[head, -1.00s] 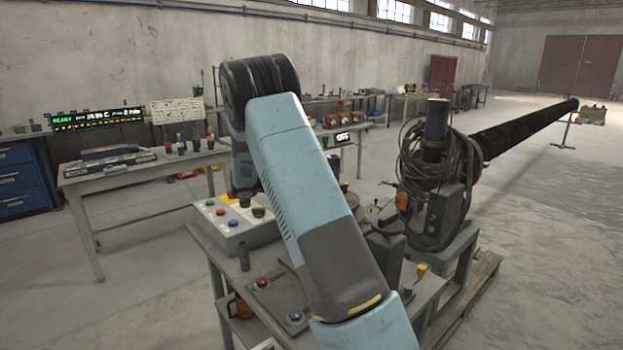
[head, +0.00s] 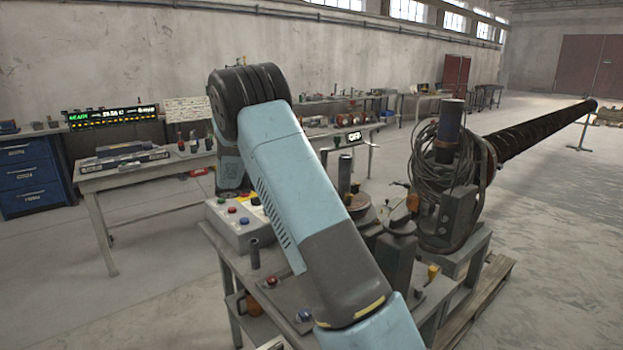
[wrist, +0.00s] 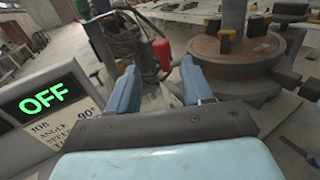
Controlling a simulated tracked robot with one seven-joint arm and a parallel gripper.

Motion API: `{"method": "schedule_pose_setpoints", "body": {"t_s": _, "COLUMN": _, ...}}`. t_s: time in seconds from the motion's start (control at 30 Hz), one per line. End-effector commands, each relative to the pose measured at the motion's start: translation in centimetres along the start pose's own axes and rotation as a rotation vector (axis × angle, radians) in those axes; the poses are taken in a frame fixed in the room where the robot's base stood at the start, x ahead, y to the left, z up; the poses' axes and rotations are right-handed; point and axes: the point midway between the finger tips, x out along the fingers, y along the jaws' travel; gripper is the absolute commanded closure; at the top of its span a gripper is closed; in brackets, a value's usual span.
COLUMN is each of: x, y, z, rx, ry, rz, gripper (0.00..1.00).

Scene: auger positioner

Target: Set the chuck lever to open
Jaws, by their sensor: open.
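My gripper (wrist: 158,72) shows in the wrist view with two blue fingers spread apart and nothing between them. In the head view it is hidden behind my arm. Ahead and to the right of the fingers, a round brown turntable (wrist: 225,68) carries an upright grey post and small orange-and-black clamps. The turntable also shows partly in the head view (head: 366,214), right of my arm. A red rounded part (wrist: 162,53) appears beyond the fingertips, apart from them. I cannot tell which visible part is the chuck lever, or its setting.
A display reading OFF (wrist: 46,98) stands close at left in the wrist view. A button box (head: 238,224) sits on the bench left of my arm. A cable-wrapped machine (head: 447,205) with a long auger (head: 540,129) stands at right. Open floor lies beyond.

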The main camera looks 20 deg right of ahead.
Motion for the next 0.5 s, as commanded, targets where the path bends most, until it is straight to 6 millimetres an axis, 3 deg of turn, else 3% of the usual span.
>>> {"method": "schedule_pose_setpoints", "body": {"t_s": 0.2, "x": -3.6, "y": 0.1, "z": 0.0, "rx": 0.002, "ry": 0.000, "rz": 0.001, "gripper": 0.50}}
{"method": "schedule_pose_setpoints", "body": {"t_s": 0.5, "x": -5.5, "y": 0.1, "z": 0.0, "rx": 0.000, "ry": 0.000, "rz": 0.000, "gripper": 0.50}}
